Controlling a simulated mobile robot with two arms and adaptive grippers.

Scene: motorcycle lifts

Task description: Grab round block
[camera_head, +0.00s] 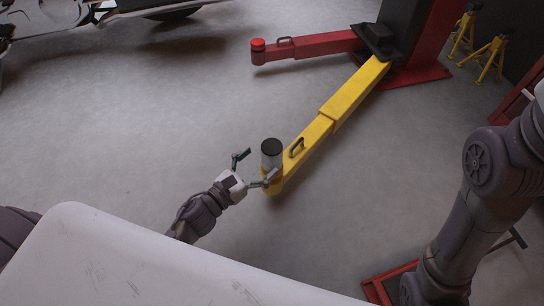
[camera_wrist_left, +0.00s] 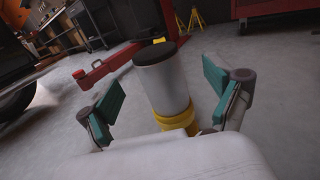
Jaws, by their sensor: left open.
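The round block (camera_head: 272,156) is a light grey cylinder with a black top. It stands upright on the yellow end of a lift arm (camera_head: 345,98). My left gripper (camera_head: 255,168) is open at the block, with one finger on its far left side and the other near its front. In the left wrist view the round block (camera_wrist_left: 162,80) stands between the two green-padded fingers of my left gripper (camera_wrist_left: 165,92), with gaps on both sides. The lower part of the block meets a yellow collar. My right arm shows at the right, but its gripper is not visible.
A red lift arm (camera_head: 310,46) with a red pad lies behind the yellow one, both joined to the lift post. A handle (camera_head: 296,147) stands up on the yellow arm close to the block. Yellow stands (camera_head: 490,50) are at the back right. The floor left of the block is clear.

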